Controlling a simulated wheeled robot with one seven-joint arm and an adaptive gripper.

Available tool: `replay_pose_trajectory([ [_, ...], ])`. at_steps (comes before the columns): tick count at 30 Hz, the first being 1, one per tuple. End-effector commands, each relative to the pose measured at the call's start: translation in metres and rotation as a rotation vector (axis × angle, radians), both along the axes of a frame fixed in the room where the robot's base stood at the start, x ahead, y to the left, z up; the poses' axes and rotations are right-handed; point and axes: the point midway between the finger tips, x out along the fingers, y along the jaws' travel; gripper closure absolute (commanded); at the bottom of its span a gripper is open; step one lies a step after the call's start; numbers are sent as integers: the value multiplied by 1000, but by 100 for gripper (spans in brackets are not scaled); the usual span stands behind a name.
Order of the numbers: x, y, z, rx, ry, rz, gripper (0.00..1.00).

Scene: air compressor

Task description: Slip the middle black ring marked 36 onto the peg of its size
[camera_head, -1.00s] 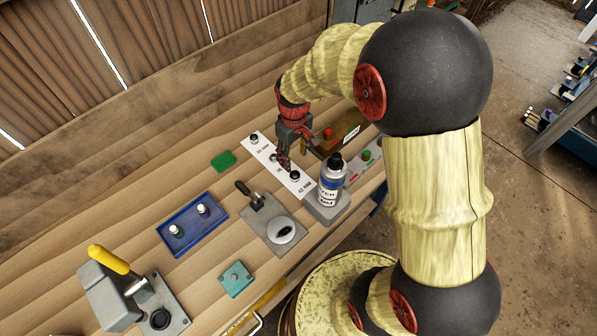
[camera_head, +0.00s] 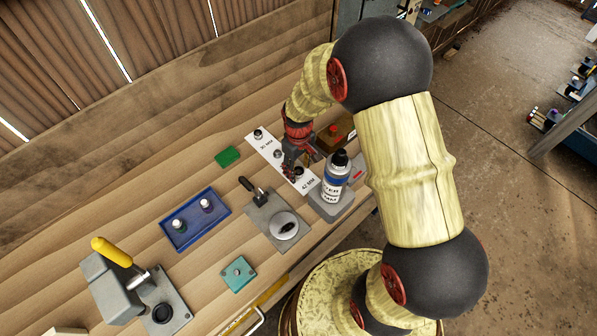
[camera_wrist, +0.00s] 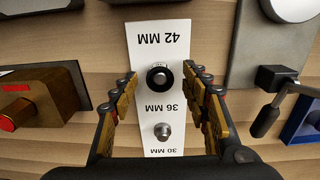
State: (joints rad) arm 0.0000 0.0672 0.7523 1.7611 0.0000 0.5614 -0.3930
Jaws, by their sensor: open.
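A white strip (camera_wrist: 175,92) with the labels 42 MM, 36 MM and 30 MM lies on the bench. In the wrist view, a black ring (camera_wrist: 152,80) is around the peg between the 42 MM and 36 MM labels; no number is readable on it. A bare metal peg (camera_wrist: 162,132) stands between the 36 MM and 30 MM labels. My gripper (camera_wrist: 160,76) is open, one finger on each side of the ring, with gaps visible. In the head view it is over the strip's near half (camera_head: 292,168). A dark ringed peg (camera_head: 258,134) shows at the strip's far end.
A spray bottle (camera_head: 337,174) stands close to my gripper. A brown box with a red button (camera_head: 335,132) is behind it. A grey plate with a lever (camera_head: 262,212), a blue tray (camera_head: 178,243) and a green block (camera_head: 228,157) lie to the left.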

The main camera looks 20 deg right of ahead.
Motion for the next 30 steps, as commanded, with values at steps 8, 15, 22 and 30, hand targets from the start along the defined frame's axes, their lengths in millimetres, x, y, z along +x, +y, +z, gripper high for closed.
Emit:
replay_pose_trajectory([
  [8, 0, 0, 1, 0, -1, 0, 61],
  [15, 0, 0, 1, 0, 0, 0, 75],
  [22, 0, 0, 1, 0, -1, 0, 86],
  [30, 1, 0, 7, 0, -2, 0, 86],
])
